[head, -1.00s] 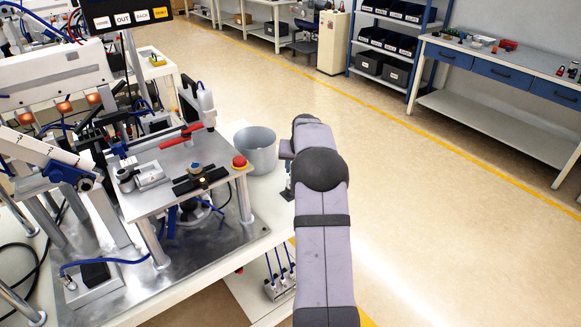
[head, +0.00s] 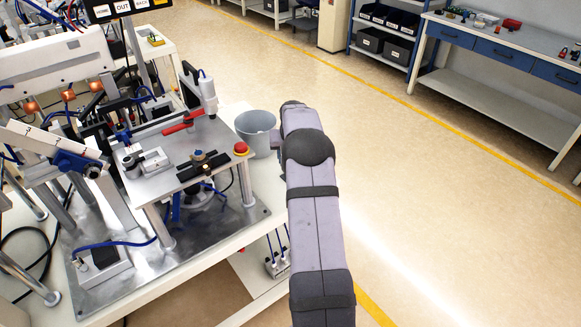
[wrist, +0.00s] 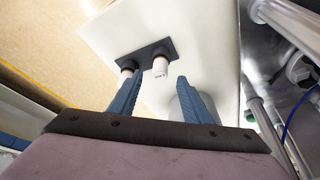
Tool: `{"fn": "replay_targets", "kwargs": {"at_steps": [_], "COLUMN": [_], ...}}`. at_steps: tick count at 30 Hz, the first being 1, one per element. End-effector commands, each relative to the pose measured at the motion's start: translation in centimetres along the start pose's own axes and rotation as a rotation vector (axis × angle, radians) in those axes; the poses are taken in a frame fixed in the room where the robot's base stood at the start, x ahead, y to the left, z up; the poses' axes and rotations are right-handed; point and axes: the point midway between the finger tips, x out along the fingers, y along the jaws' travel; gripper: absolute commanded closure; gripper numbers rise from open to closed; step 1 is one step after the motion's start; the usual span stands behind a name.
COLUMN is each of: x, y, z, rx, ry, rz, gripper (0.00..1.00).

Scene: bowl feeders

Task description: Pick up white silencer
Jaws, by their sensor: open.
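In the wrist view, a white cylinder that looks like the white silencer (wrist: 160,67) stands in a dark holder (wrist: 148,53). A second pale cylinder with a dark part (wrist: 127,65) sits to its left in the same holder, partly behind the left finger. My gripper (wrist: 160,76) is open, with its two blue fingers apart and nothing held between them. The white cylinder appears between the fingertips in the picture; I cannot tell how far beyond them it is. In the head view my arm hides the gripper and the holder.
A grey bucket (head: 257,138) stands on the white table beside the metal machine platform (head: 160,165) with its red button (head: 241,148). In the wrist view, metal posts (wrist: 275,135) and tubing are at the right. Open floor lies right of my arm.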

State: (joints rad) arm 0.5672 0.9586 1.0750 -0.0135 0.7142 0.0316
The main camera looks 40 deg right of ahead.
Motion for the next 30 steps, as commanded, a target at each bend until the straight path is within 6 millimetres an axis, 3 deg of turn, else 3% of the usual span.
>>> {"fn": "replay_targets", "kwargs": {"at_steps": [15, 26, 30], "x": [4.5, 5.0, 5.0], "y": [0.0, 0.0, 0.0], "z": [0.1, 0.2, 0.2], "rx": [0.0, 0.0, 0.0], "ry": [-0.002, -0.001, -0.001], "rz": [0.0, 0.0, 0.0], "gripper": [0.56, 0.56, 0.87]}}
